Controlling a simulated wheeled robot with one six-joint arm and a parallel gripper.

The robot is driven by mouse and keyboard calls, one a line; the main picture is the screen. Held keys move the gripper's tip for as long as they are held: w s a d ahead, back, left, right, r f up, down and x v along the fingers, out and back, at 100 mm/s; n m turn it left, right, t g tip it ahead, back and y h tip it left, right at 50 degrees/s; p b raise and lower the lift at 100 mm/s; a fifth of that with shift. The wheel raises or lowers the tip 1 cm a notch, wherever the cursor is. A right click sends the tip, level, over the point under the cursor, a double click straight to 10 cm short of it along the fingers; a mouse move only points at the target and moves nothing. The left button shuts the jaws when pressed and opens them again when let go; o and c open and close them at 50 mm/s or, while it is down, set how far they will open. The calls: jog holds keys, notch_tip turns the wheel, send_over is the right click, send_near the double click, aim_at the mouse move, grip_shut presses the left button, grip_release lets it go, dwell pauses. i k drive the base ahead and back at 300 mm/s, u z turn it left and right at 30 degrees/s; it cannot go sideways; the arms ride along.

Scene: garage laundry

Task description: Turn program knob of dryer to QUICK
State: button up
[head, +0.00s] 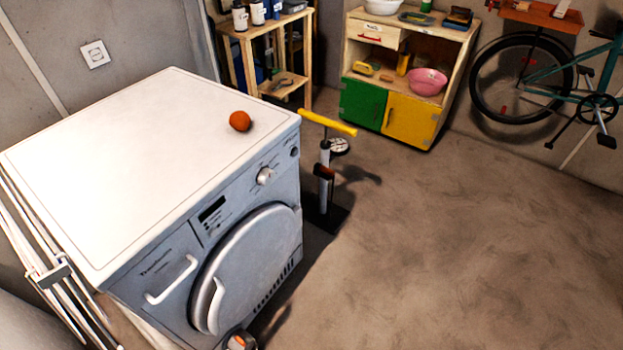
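The dryer (130,150) stands at the left with its white top and its front turned to the lower right. Its program knob (265,176) is a round, light knob on the upper front panel, above the round door (250,262). The knob's pointer and the program labels, QUICK among them, are too small to read. No gripper fingers can be made out, and nothing is seen touching the knob.
An orange ball-like thing (240,121) lies on the dryer top near the knob side. A yellow-handled floor pump (325,165) stands just right of the dryer. A grey and orange thing (240,340), unclear, shows at the bottom edge. The floor (450,240) at right is clear.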

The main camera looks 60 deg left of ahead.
aim_at(266, 177)
jog(key=k, duration=0.55)
jog(key=u, duration=0.9)
jog(key=i, duration=0.5)
